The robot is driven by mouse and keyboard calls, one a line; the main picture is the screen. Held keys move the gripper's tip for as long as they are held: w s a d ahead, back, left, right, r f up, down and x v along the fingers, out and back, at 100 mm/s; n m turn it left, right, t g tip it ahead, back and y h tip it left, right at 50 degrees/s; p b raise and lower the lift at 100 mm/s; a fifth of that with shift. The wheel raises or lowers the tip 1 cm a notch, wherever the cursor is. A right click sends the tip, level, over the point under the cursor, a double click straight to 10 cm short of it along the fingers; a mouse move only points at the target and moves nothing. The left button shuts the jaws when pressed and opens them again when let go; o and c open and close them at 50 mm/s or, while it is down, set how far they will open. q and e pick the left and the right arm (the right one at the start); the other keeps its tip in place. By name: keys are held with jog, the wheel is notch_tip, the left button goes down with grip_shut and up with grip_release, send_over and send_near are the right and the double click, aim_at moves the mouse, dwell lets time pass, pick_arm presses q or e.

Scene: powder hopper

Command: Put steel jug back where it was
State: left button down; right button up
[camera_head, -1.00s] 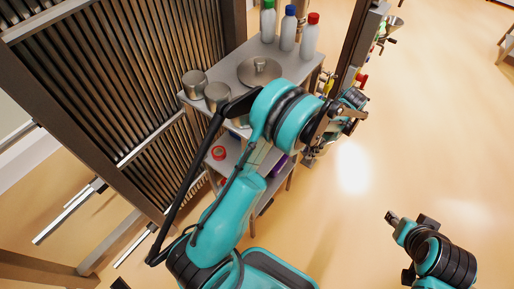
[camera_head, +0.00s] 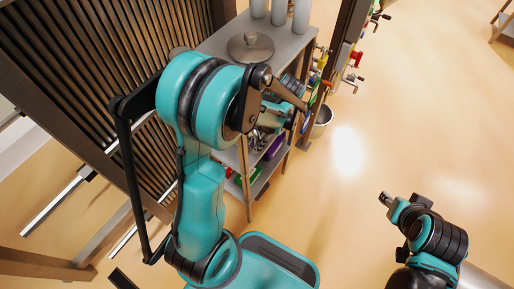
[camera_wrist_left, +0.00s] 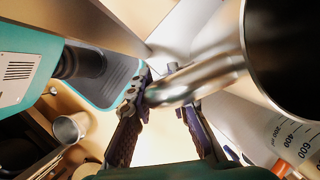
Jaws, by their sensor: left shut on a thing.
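In the left wrist view the steel jug (camera_wrist_left: 290,45) fills the upper right, with its dark open mouth toward the camera. My left gripper (camera_wrist_left: 168,102) is shut on its curved, shiny handle (camera_wrist_left: 205,72). In the head view my left arm hides most of its gripper (camera_head: 288,108), beside the shelf unit's right side. A grey metal vessel (camera_head: 322,117) shows just past it; I cannot tell for certain that it is the held jug. My right gripper (camera_head: 385,198) is at the lower right, away from the shelf, and too small to read.
The grey shelf unit (camera_head: 222,45) carries a round lidded metal dish (camera_head: 250,47) and several white bottles (camera_head: 278,12). Coloured items sit on its lower shelves. A post with coloured valves (camera_head: 350,55) stands to its right. Floor (camera_head: 345,160) is clear in front.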

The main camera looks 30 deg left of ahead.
pick_arm(q)
notch_tip(320, 180, down, 3)
jog(key=shift+w+f+b, duration=0.1)
jog(key=shift+b, duration=0.5)
jog(key=shift+d, duration=0.1)
jog(key=shift+f, duration=0.1)
jog(key=c, duration=1.4)
grip_release()
jog(key=shift+c, duration=0.2)
